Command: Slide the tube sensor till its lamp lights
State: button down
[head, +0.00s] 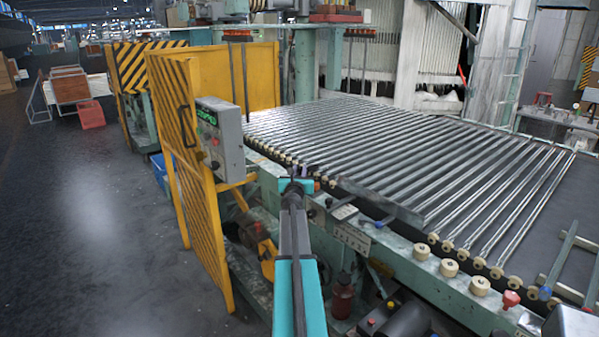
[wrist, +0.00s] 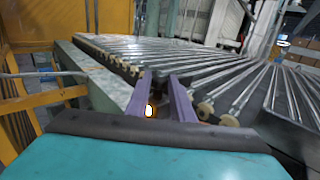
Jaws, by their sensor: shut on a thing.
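My gripper (head: 307,178) reaches to the near edge of the roller conveyor, beside the row of cream roller ends. In the wrist view, its two purple fingers (wrist: 158,100) point forward at the conveyor's edge rail. They are shut on a small, mostly hidden thing that I take to be the tube sensor (wrist: 149,110). In the head view, my arm and fingers hide the sensor. Glass tubes or shiny rollers (head: 400,150) lie in parallel across the conveyor.
A grey control box (head: 220,138) with a green display is mounted on the yellow guard (head: 190,150) to the left. The green machine frame (head: 345,235) carries the roller ends. A red knob (head: 510,299) is at the right. Open floor (head: 90,220) lies at left.

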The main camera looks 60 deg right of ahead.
jog(key=shift+s+a+b, duration=0.1)
jog(key=shift+s+b, duration=0.25)
jog(key=c, duration=1.5)
grip_release()
jog(key=shift+c, duration=0.2)
jog(key=shift+a, duration=0.15)
jog(key=b+v, duration=0.1)
jog(key=v, duration=1.2)
jog(key=shift+a, duration=0.2)
